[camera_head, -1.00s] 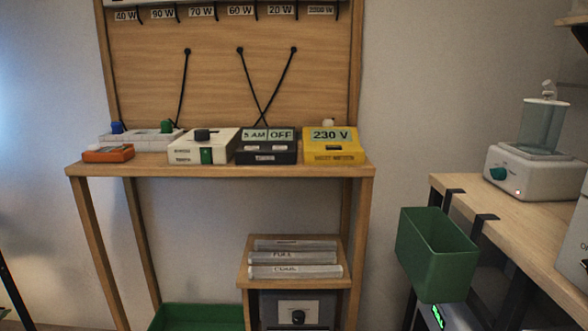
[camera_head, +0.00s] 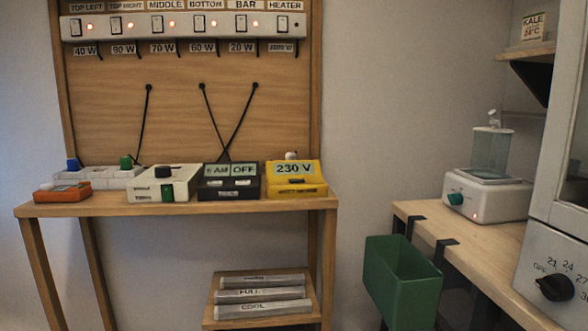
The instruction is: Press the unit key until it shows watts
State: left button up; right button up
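A yellow meter (camera_head: 296,180) stands at the right end of the wooden shelf table, and its display reads 230 V. Its small key or label strip is on the front face and too small to read. A round pale knob or plug shows behind its top. Neither of my grippers is in view.
On the shelf table (camera_head: 120,209) left of the meter are a black timer (camera_head: 232,184) reading "5 AM OFF", a cream box with a black knob (camera_head: 164,182), a white socket strip (camera_head: 105,178) and an orange device (camera_head: 62,192). A switch strip (camera_head: 185,24) hangs above. A green bin (camera_head: 402,283) hangs at right.

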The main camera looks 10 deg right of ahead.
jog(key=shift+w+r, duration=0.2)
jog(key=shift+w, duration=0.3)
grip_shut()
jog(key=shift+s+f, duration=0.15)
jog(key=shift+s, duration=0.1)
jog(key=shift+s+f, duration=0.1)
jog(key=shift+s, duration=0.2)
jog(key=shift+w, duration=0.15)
